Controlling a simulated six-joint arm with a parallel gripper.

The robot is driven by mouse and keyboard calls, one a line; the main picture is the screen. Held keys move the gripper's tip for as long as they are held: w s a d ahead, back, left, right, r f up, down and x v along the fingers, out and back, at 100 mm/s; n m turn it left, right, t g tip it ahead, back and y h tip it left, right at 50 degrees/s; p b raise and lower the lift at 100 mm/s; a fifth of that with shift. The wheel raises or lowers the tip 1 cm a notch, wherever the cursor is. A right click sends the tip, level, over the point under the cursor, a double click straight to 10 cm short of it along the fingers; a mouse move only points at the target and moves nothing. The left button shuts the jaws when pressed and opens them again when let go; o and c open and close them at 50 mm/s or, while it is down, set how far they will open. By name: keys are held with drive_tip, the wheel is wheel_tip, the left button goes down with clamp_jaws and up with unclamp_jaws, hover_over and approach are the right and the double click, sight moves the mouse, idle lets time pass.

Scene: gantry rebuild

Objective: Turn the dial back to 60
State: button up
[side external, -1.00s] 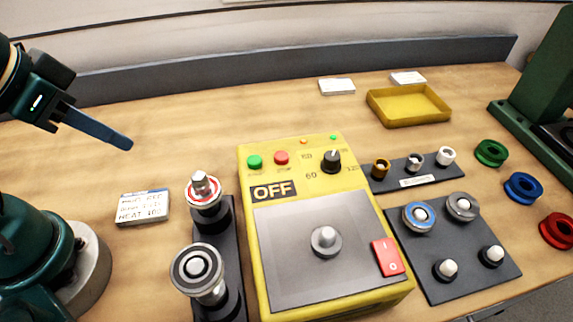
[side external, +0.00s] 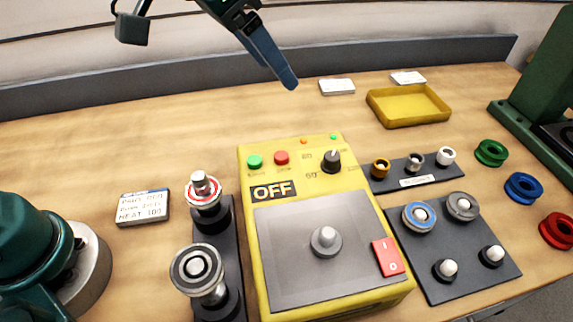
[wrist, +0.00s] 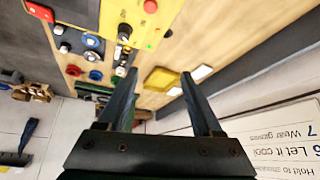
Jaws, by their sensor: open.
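The dial (side external: 331,161) is a black knob with a pale mark on top, on the upper right of the yellow machine (side external: 248,220). The mark is near the top of the knob; its exact reading is too small to tell. A "60" label (side external: 311,175) is printed to the dial's lower left. The dial also shows in the wrist view (wrist: 124,33). My gripper (side external: 290,84) is above the bench behind the machine, up and left of the dial in the side view, apart from it. In the wrist view my gripper (wrist: 158,77) is open and empty.
Green (side external: 255,161) and red (side external: 281,158) buttons sit left of the dial. A rack of small knobs (side external: 410,174) stands close to its right. A yellow tray (side external: 408,108) lies behind. Two capped cylinders (side external: 203,190) stand left of the machine. The back left bench is clear.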

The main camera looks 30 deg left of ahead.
drive_tip(key=m+g, duration=0.2)
approach(332, 156)
drive_tip(key=w+f, duration=0.1)
drive_tip(key=w, duration=0.1)
drive_tip(key=f, duration=0.2)
drive_tip(key=d+f, duration=0.1)
drive_tip(key=f, duration=0.3)
drive_tip(key=shift+w+d+f, duration=0.1)
drive_tip(key=shift+w+d, duration=0.1)
drive_tip(key=shift+d, duration=0.05)
drive_tip(key=shift+w+d+f, duration=0.1)
drive_tip(key=shift+w+f, duration=0.1)
drive_tip(key=shift+f, duration=0.25)
clamp_jaws()
